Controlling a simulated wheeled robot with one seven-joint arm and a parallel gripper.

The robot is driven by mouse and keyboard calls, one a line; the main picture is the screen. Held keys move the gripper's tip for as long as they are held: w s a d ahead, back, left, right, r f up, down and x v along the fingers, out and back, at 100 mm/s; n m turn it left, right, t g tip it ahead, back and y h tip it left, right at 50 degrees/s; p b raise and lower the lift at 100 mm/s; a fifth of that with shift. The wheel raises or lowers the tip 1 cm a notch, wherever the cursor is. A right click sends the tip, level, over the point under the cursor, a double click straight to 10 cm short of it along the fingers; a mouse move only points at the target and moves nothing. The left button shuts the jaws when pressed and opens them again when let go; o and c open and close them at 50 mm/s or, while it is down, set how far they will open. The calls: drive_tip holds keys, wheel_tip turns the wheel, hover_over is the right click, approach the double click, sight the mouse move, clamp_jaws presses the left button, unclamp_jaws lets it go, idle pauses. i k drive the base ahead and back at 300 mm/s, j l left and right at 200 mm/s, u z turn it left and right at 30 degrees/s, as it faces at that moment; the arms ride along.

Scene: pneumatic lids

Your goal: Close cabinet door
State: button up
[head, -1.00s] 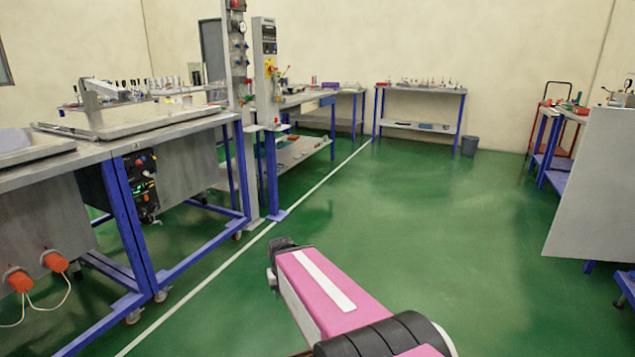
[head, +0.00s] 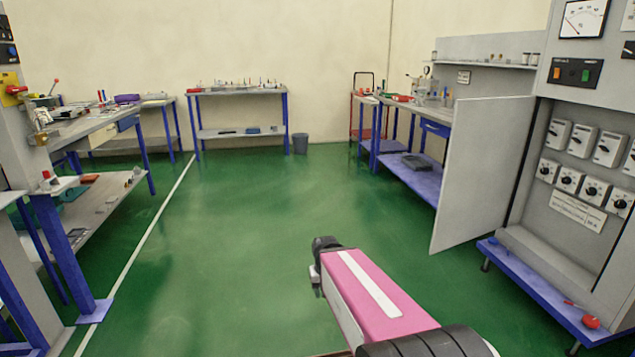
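The cabinet door (head: 484,170) is a plain light-grey upright panel right of centre. It stands open, swung out from the left side of the grey cabinet (head: 519,243) at the right edge. The cabinet's inside shows rows of white switches and dials (head: 570,180). My pink arm with a white stripe reaches up from the bottom middle, left of the door and apart from it in the picture. The arm's far end is a black joint; no gripper fingers can be made out.
A blue shelf (head: 530,290) juts out below the cabinet, with a red item (head: 590,321) on it. Workbenches stand behind the door, along the back wall and at left. A grey bin (head: 300,143) stands at the back. The green floor (head: 240,220) in the middle is clear.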

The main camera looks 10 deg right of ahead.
sight(484, 146)
drive_tip(key=i+j+z, duration=0.1)
drive_tip(key=i+z, duration=0.3)
drive_tip(key=i, duration=0.15)
drive_tip(key=i+j+z, duration=0.25)
drive_tip(key=i+z, duration=0.2)
drive_tip(key=i+j+z, duration=0.85)
drive_tip(key=j+z, duration=0.2)
drive_tip(key=i+j+z, duration=0.15)
drive_tip(key=j+z, duration=0.2)
drive_tip(key=i+j+z, duration=0.1)
drive_tip(key=j+z, duration=0.55)
drive_tip(key=j, duration=0.2)
drive_tip(key=j+z, duration=0.15)
drive_tip(key=j, duration=0.25)
